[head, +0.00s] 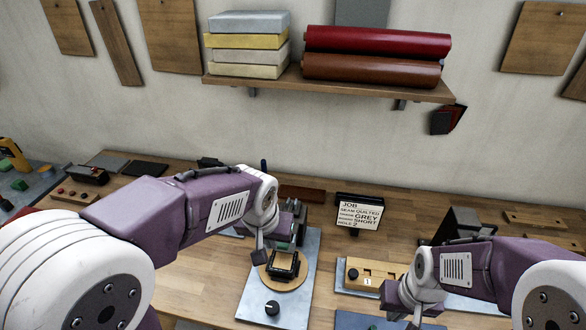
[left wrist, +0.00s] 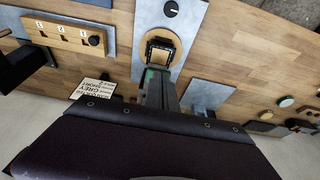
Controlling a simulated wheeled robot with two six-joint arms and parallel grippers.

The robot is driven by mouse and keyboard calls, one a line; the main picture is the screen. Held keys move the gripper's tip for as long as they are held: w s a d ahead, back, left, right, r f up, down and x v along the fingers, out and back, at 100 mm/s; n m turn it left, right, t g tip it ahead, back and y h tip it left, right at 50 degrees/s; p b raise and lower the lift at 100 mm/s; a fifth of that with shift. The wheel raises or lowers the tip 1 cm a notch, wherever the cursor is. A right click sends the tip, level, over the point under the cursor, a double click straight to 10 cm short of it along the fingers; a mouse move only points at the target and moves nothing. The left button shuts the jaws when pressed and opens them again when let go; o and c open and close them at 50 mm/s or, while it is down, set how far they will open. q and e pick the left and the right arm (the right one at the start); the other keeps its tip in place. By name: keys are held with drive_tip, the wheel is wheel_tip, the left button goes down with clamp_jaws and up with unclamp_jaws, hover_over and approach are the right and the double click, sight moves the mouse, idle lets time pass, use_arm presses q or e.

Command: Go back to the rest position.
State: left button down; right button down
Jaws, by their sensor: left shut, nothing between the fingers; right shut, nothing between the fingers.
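My left arm reaches in from the left in the head view. Its gripper (head: 261,256) points down, shut and empty, in front of a round wooden disc (head: 290,287) on a grey plate. I cannot tell the gap between them. My right gripper (head: 413,312) is low at the right, shut and empty, near the front of the table; its tips are partly hidden by its own wrist. The left wrist view shows the disc (left wrist: 178,44) upside down, with a black square frame on it.
A job card (head: 360,215) stands mid-table. A wooden block with a black knob (head: 353,274) lies right of the grey plate (head: 252,301). A wall shelf (head: 330,86) holds foam slabs and two rolls. Bare wood (head: 190,285) shows left of the plate.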

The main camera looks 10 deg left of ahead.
use_arm(q)
drive_tip(key=s+a+f+g+b, duration=0.1)
drive_tip(key=s+a+f+b, duration=0.1)
drive_tip(key=f, duration=0.5)
drive_tip(key=s+a+f+g+b, duration=0.1)
drive_tip(key=s+a+f, duration=0.2)
drive_tip(key=s+f, duration=0.3)
drive_tip(key=shift+s+a+f+n+b, duration=0.2)
drive_tip(key=shift+a+f+n+b, duration=0.1)
drive_tip(key=shift+a+f+b, duration=0.1)
